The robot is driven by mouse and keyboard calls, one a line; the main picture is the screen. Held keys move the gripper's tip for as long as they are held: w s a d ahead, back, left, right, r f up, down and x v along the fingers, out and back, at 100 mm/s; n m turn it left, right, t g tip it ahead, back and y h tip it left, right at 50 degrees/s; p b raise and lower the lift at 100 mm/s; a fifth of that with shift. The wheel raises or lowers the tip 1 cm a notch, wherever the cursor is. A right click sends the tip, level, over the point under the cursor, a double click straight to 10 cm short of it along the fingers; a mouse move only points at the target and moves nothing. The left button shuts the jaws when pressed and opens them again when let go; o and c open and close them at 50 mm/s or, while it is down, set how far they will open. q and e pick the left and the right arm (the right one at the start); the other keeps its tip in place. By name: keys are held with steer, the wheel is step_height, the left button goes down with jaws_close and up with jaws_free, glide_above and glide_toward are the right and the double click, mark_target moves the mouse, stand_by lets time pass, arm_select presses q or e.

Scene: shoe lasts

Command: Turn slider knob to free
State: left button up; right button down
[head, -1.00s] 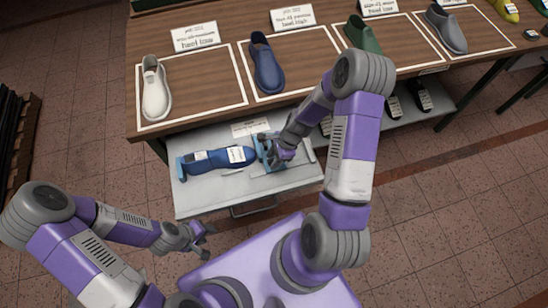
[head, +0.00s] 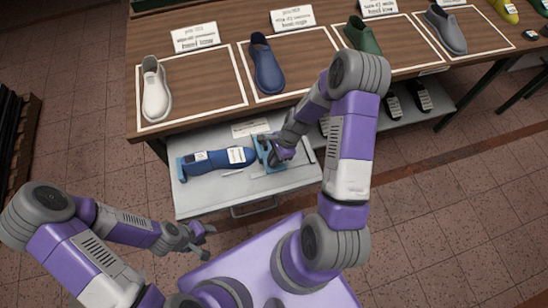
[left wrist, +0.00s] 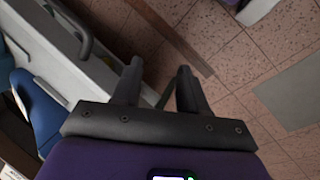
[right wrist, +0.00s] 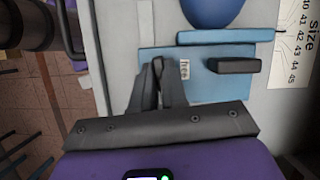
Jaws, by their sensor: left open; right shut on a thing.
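A blue shoe last (head: 213,160) with white labels lies in the pulled-out grey drawer. At its right end stands a blue slider block (head: 264,148); its blue plates (right wrist: 215,56) also show in the right wrist view, with a small white label (right wrist: 184,69) and a dark bar. My right gripper (head: 282,153) is over the slider's right side. Its fingers (right wrist: 158,88) are nearly together beside the label, shut on what appears to be the slider knob, which they mostly hide. My left gripper (head: 203,241) is open and empty in front of the drawer; its fingers (left wrist: 160,80) stand apart.
The drawer (head: 195,202) has a front handle (head: 254,207). A printed size scale (right wrist: 296,42) lies in the drawer. The wooden table (head: 215,92) above it carries several shoes on framed places with signs. Tiled floor (head: 440,230) lies open at right.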

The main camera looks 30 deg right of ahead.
steer(key=n, duration=0.2)
steer(key=n+g, duration=0.1)
steer(key=n, duration=0.1)
steer(key=shift+w+g, duration=0.2)
steer(key=shift+g, duration=0.1)
steer(key=n+g+h, duration=0.1)
steer(key=n, duration=0.3)
steer(key=shift+a, duration=0.1)
steer(key=n, duration=0.2)
steer(key=n+g+h, duration=0.1)
steer(key=n, duration=0.1)
steer(key=shift+w+a+g, duration=0.1)
steer(key=shift+w+g, duration=0.05)
steer(key=shift+g, duration=0.15)
steer(key=shift+n+g+h+b, duration=0.45)
steer(key=shift+n+h, duration=0.25)
steer(key=shift+n, duration=1.8)
steer(key=c, duration=1.2)
jaws_free()
steer(key=shift+o, duration=0.2)
steer(key=shift+r, duration=0.1)
